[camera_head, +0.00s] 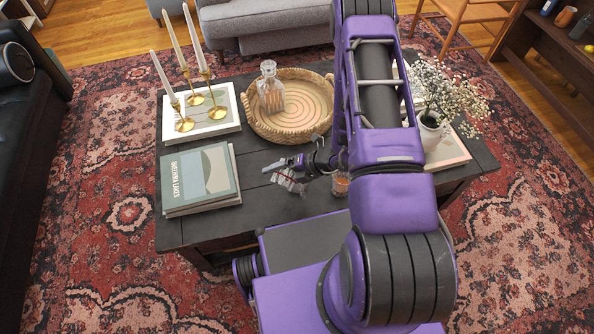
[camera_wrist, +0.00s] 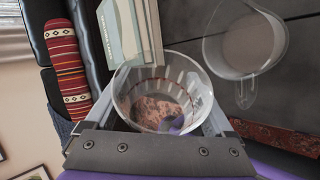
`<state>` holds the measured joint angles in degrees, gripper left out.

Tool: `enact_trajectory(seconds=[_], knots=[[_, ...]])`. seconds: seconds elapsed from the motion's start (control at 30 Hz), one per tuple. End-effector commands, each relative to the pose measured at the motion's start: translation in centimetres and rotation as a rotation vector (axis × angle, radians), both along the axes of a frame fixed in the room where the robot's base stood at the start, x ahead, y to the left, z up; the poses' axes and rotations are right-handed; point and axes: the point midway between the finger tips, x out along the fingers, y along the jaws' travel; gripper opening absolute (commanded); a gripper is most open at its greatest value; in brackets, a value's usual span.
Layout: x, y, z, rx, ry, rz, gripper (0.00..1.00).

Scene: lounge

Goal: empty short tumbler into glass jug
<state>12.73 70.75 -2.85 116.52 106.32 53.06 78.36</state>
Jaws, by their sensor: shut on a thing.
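My gripper (camera_head: 287,167) is shut on the short tumbler (camera_head: 289,181), a clear glass, above the front part of the dark table. In the wrist view the tumbler (camera_wrist: 160,88) sits between the two fingers. A reddish-brown pattern shows through its glass, and I cannot tell whether this is contents or the rug behind. The glass jug (camera_wrist: 243,42), clear with a spout and a handle, is at the upper right of the wrist view, apart from the tumbler. In the head view it is hard to make out beside my arm.
A woven tray (camera_head: 252,119) holds a glass decanter (camera_head: 270,88). Books (camera_head: 200,178) and brass candlesticks (camera_head: 206,92) stand at the left. A white flower vase (camera_head: 431,131) stands at the right.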

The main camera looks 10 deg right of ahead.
Motion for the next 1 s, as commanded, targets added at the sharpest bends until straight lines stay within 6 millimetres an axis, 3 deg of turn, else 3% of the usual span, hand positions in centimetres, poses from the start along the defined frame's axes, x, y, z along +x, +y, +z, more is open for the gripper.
enact_trajectory(seconds=[0.7,1.0], knots=[[0.2,0.0,2.1,-0.311,-0.338,0.001,0.14],[-0.5,0.6,1.4,-0.447,-0.481,0.001,0.14]])
